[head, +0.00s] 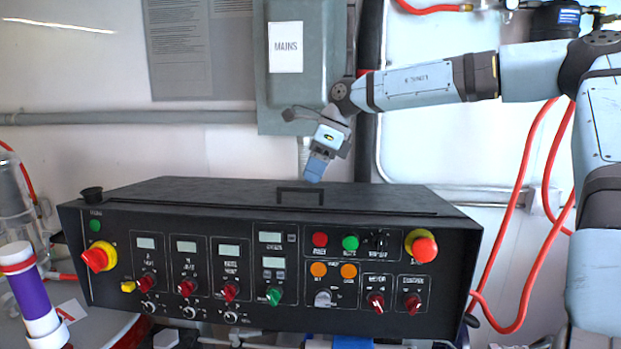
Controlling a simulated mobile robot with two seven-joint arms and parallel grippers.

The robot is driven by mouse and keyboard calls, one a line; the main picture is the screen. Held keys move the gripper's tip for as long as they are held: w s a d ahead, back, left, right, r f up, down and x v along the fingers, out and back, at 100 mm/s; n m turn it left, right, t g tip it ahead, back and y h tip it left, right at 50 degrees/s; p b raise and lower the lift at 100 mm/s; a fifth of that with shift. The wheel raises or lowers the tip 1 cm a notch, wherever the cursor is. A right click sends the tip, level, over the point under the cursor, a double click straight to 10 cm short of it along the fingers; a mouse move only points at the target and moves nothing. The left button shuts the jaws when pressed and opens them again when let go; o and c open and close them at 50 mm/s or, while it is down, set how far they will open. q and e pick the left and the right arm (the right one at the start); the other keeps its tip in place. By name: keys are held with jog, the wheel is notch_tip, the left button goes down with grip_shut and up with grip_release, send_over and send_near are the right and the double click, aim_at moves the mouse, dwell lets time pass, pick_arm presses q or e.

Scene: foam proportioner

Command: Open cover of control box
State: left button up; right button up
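The control box (150,217) is a wide black console with knobs, small displays and buttons on its sloped front. Its black top cover (220,193) lies flat and looks closed. A black bar handle (300,190) stands up near the cover's front edge, at the middle. My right gripper (316,172) comes in from the upper right and points down just above and behind the handle. Its blue fingertips seem close together, and I cannot tell whether they touch the handle or how far apart they are. My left gripper is not in view.
A grey mains box (285,95) hangs on the wall behind my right gripper. Red hoses (535,240) hang at the right. A purple and white cylinder (30,291) stands at the lower left. Red emergency knobs (424,249) stick out from the panel's front.

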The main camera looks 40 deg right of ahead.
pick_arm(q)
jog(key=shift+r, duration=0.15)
pick_arm(e)
jog(key=shift+x, duration=1.1)
grip_shut()
